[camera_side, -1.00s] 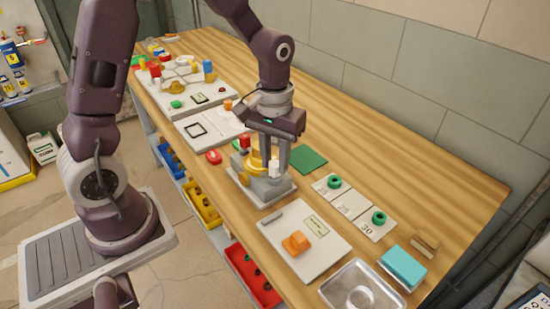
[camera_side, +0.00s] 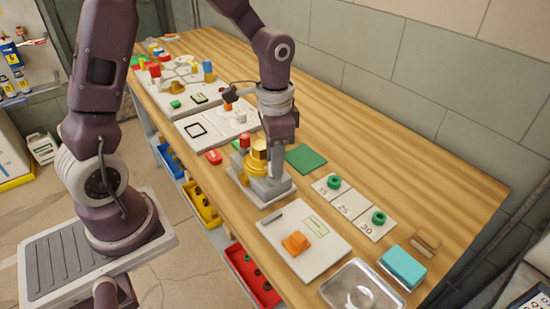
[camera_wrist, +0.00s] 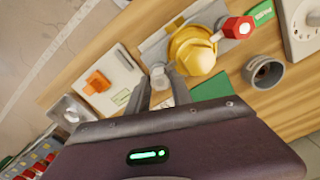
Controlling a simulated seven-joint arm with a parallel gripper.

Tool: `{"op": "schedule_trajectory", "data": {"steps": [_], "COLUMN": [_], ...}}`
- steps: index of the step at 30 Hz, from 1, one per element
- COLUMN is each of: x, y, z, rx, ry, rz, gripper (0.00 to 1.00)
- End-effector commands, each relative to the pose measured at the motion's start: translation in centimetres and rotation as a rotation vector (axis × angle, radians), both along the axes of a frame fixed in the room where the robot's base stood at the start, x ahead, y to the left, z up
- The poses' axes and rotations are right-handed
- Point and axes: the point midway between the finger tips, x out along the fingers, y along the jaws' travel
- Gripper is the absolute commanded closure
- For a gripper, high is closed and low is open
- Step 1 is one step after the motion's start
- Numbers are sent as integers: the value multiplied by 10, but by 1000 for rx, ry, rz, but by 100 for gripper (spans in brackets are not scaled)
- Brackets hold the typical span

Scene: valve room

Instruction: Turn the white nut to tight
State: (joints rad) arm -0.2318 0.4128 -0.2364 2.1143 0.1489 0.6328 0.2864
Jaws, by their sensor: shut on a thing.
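The white nut (camera_wrist: 158,77) shows between my fingertips in the wrist view, beside the yellow valve body (camera_wrist: 196,50). My gripper (camera_wrist: 160,84) is shut on it, with one finger on either side. In the side view my gripper (camera_side: 272,172) points down at the grey valve block (camera_side: 264,191), next to the gold valve part (camera_side: 258,152). The fingers hide most of the nut there, and its thread is not visible. A red hexagonal knob (camera_wrist: 238,27) sits on the far side of the valve body.
A panel with an orange block (camera_side: 296,243) and a metal dish (camera_side: 360,288) stand in front. A green mat (camera_side: 306,159), numbered plates with green rings (camera_side: 379,218) and a teal block (camera_side: 403,267) lie to the right. White panels (camera_side: 207,126) stand behind. Bare wood runs along the wall.

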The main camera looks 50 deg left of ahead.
Motion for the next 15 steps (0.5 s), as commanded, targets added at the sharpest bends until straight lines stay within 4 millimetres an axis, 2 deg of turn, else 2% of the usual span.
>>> {"op": "schedule_trajectory", "data": {"steps": [15], "x": [0], "y": [0], "z": [1], "rx": [1], "ry": [-1], "rz": [-96], "gripper": [100]}}
